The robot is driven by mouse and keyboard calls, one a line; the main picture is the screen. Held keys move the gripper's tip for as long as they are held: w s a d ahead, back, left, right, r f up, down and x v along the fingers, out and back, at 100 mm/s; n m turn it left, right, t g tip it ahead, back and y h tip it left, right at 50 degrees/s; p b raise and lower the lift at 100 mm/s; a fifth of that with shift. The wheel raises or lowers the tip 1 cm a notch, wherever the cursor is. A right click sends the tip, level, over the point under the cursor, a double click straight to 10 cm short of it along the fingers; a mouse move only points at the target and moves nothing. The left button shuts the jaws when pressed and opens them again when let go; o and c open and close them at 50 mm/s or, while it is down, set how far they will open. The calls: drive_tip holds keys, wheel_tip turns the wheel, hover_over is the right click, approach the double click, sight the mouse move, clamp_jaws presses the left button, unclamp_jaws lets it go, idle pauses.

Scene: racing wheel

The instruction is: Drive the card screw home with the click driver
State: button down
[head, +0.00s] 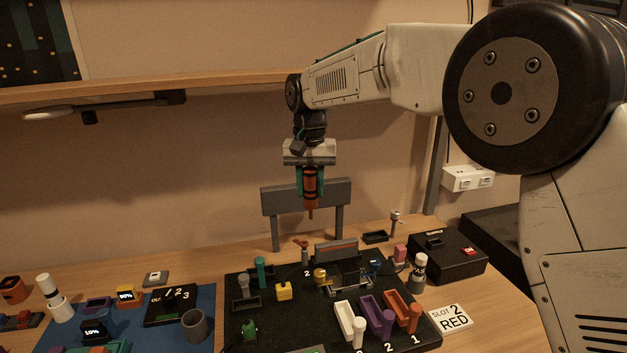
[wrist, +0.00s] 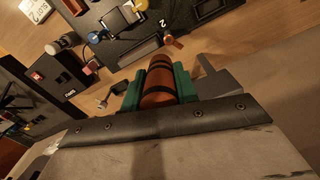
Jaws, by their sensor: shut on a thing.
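The click driver (head: 310,190), an orange cylinder with dark bands, hangs upright with its tip down in my gripper (head: 311,181). The gripper's green fingers are shut on it from both sides. In the wrist view the driver (wrist: 159,84) lies between the fingers. Its tip is in the air above the back edge of the black work board (head: 250,318), in front of a grey stand. A small red-orange piece (head: 301,244) stands at the board's back edge, beside a "2" mark. I cannot make out the card screw.
The grey stand (head: 335,196) rises close behind the driver. Colored trays and pegs crowd the board. A black box (head: 447,256) with a red switch stands to the right, near a "SLOT 2 RED" card (head: 452,318). A blue mat (head: 200,300) with small items lies left. A shelf (head: 200,84) runs above.

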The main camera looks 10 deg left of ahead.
sight(307, 199)
drive_tip(key=shift+a+r, duration=0.4)
drive_tip(key=shift+r, duration=0.3)
drive_tip(key=shift+s+a+f, duration=0.1)
drive_tip(key=shift+a+f, duration=0.2)
drive_tip(key=shift+f, duration=0.2)
drive_tip(key=f, duration=0.4)
drive_tip(key=shift+w+d+f, duration=0.25)
drive_tip(key=shift+d, duration=0.05)
drive_tip(key=shift+a+f, duration=0.4)
drive_tip(key=shift+f, duration=0.05)
drive_tip(key=shift+s+a+f, duration=0.1)
drive_tip(key=shift+f, duration=0.25)
